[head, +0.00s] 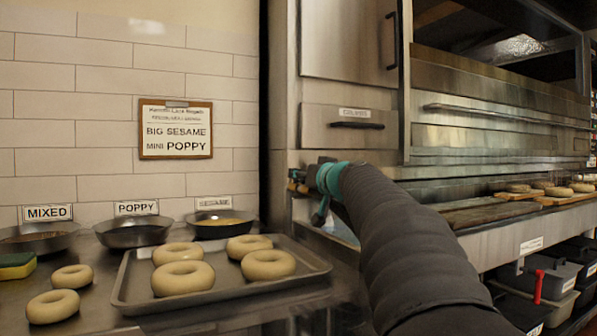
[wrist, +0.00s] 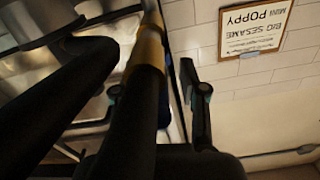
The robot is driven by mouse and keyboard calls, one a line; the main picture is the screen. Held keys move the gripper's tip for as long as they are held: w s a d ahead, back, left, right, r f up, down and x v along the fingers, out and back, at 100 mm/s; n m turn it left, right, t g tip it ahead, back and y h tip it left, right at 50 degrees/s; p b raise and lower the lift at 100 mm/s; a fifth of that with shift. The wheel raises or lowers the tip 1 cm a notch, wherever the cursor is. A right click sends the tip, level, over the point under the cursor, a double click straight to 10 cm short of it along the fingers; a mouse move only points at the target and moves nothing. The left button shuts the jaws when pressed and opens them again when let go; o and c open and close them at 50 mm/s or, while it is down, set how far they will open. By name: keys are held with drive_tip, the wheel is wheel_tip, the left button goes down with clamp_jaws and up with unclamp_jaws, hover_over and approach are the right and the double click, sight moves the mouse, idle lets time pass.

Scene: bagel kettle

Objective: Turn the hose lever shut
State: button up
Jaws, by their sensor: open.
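My gripper (head: 318,190) is at the end of my dark sleeved arm, in front of the steel cabinet's left edge in the head view. In the wrist view its dark fingers (wrist: 155,85) stand apart. A thick black bar with a brass-coloured section (wrist: 149,55) runs up between them; it looks like the hose and its fitting, close to the camera. I cannot tell whether a finger touches it. A small brass-coloured part (head: 297,179) shows just left of my gripper in the head view. The lever itself is not clearly visible, and its position cannot be told.
A tray (head: 128,300) with several bagels sits on the steel counter, left of my arm. Pans (head: 133,233) stand behind it against the tiled wall. An order board (head: 175,130) hangs above. Ovens and a shelf with boards are at right, bins (head: 552,280) below.

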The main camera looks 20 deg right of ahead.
drive_tip(key=shift+w, duration=0.75)
drive_tip(key=shift+c, duration=0.2)
clamp_jaws()
